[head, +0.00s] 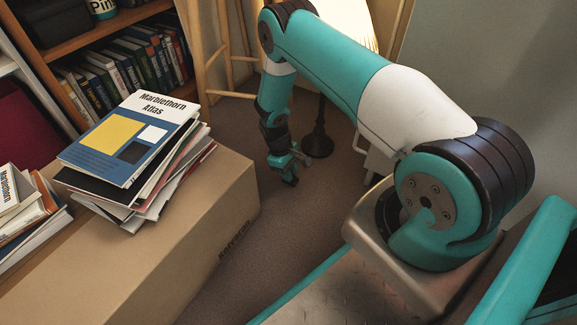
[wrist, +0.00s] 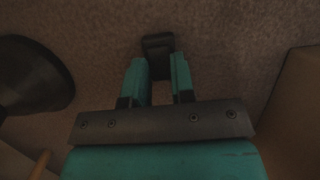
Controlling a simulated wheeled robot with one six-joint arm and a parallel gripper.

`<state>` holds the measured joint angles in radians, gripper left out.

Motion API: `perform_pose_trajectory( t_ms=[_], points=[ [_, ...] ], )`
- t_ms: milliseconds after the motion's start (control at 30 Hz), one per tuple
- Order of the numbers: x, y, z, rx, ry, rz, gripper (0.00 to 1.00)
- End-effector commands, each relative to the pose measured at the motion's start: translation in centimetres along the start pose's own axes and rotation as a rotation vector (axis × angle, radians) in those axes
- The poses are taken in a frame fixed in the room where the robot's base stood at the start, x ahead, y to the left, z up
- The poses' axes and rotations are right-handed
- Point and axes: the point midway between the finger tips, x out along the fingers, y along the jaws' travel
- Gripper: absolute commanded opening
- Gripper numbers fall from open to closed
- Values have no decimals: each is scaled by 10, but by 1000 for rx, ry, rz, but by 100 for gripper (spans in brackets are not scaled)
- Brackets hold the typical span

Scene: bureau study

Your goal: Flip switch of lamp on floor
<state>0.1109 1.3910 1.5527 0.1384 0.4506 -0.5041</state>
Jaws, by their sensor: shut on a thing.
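The floor lamp shows in the head view as a bright shade (head: 345,22) at the top, partly hidden behind my arm, with a dark round base (head: 318,146) on the carpet. My gripper (head: 291,179) is low over the floor, in front of and left of that base. In the wrist view my gripper (wrist: 159,72) has its two teal fingers on either side of a small dark block (wrist: 157,45), which looks like the lamp's floor switch. The fingers are shut on it. The lamp base (wrist: 30,75) is at the left there, apart from the fingers. The switch's setting cannot be made out.
A large cardboard box (head: 228,200) with a stack of books (head: 130,140) stands left of my gripper; a box side (wrist: 295,115) also shows at the right in the wrist view. A bookshelf (head: 75,45) and wooden stool (head: 215,60) are behind.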

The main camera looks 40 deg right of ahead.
Motion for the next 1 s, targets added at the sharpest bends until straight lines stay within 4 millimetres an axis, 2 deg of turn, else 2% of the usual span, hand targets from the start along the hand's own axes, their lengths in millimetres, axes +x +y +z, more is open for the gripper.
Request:
perform_pose_trajectory(
  t_ms=[33, 433, 467, 500, 567, 867, 1000],
  points=[
    [-5, 0, 3, 1, 18, 0, 0],
    [0, 0, 1, 1, 47, 1, 0],
    [0, 0, 1, 1, 47, 1, 28],
    [0, 0, 1, 1, 47, 1, 37],
    [0, 0, 1, 1, 47, 1, 49],
    [-3, 0, 1, 1, 47, 1, 49],
    [-21, 0, 2, 0, 48, 1, 49]
  ],
)
